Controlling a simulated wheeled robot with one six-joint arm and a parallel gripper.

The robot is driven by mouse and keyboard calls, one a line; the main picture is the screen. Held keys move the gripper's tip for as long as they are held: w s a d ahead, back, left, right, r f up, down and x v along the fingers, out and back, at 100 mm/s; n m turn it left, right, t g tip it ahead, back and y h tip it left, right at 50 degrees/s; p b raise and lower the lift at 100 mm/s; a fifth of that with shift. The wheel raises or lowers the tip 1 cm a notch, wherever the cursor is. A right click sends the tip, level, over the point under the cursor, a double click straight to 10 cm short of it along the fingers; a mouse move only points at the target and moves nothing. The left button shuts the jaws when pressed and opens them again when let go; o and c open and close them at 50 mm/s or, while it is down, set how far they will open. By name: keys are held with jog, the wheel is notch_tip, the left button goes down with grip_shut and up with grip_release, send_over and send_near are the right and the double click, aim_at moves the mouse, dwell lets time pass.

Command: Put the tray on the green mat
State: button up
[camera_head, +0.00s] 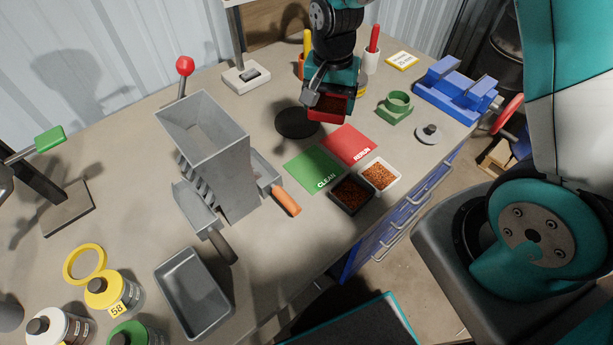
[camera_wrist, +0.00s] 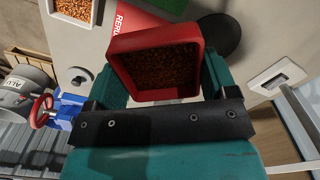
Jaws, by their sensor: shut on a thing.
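My gripper (camera_head: 326,92) is shut on a small red tray (camera_head: 328,108) and holds it above the bench, behind the red mat. In the wrist view the red tray (camera_wrist: 157,42) sits between the fingers and holds copper-coloured granules. The green mat (camera_head: 314,168) is marked CLEAN and looks bare. It lies to the left of the red mat (camera_head: 350,146), marked RERUN, which also looks bare. A dark tray (camera_head: 352,194) and a white tray (camera_head: 380,175), both with copper granules, stand at the front edges of the mats.
A grey hopper machine (camera_head: 210,150) with an orange-handled tool (camera_head: 285,200) stands left of the green mat. A black round disc (camera_head: 297,123) lies behind the mats. A green holder (camera_head: 396,106) and a blue vise (camera_head: 456,90) are at right. An empty grey bin (camera_head: 194,292) is in front.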

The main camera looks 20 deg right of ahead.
aim_at(311, 166)
jog(key=s+a+r+m+b, duration=0.2)
jog(key=a+r+m+b, duration=0.25)
jog(key=m, duration=0.25)
notch_tip(311, 166, down, 18)
jog(key=shift+a+f+p, duration=0.1)
jog(key=shift+f+p, duration=0.05)
jog(key=shift+p, duration=0.7)
jog(key=shift+f, duration=0.15)
jog(key=o, duration=0.9)
notch_tip(311, 166, up, 12)
jog(key=f+b, duration=0.1)
jog(key=s+a+r+n+y, duration=0.2)
jog(key=s+r+n, duration=0.5)
jog(key=s+n, duration=0.2)
jog(key=s+a+r+n+y, duration=0.2)
jog(key=s+r+n, duration=0.6)
jog(key=n, duration=0.4)
jog(key=shift+s+a+n, duration=0.2)
jog(key=shift+s+n, duration=0.1)
jog(key=shift+s, duration=0.5)
